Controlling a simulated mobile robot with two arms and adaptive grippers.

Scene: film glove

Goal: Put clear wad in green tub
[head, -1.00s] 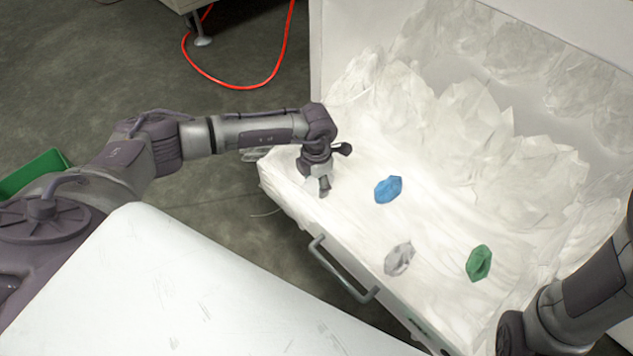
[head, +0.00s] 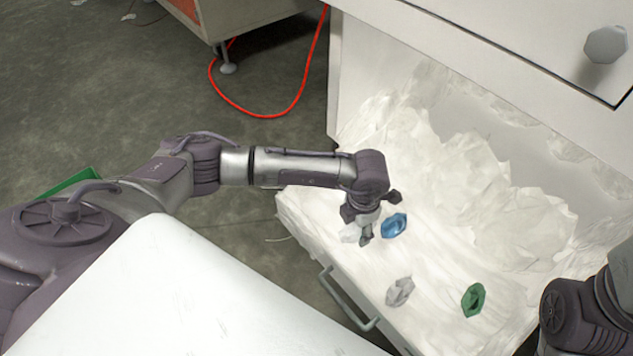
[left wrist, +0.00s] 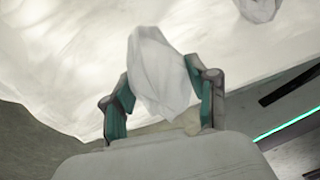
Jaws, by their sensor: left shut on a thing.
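The clear wad (left wrist: 160,75) is whitish and crumpled; in the left wrist view it sits between the two fingers of my left gripper. In the head view part of the clear wad (head: 349,233) shows beside the fingers. My left gripper (head: 362,228) is shut on it, over the left part of the white-lined drawer, just left of the blue wad. Whether the wad touches the lining I cannot tell. The green tub (head: 72,182) shows only as a strip at far left, mostly hidden behind my left arm. My right gripper is out of view.
The drawer's lining (head: 440,255) also bears a blue wad (head: 394,225), a grey wad (head: 400,291) and a green wad (head: 473,299). A drawer handle (head: 345,300) is at the front. A red cable (head: 265,115) lies on the floor; open floor lies left of the drawer.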

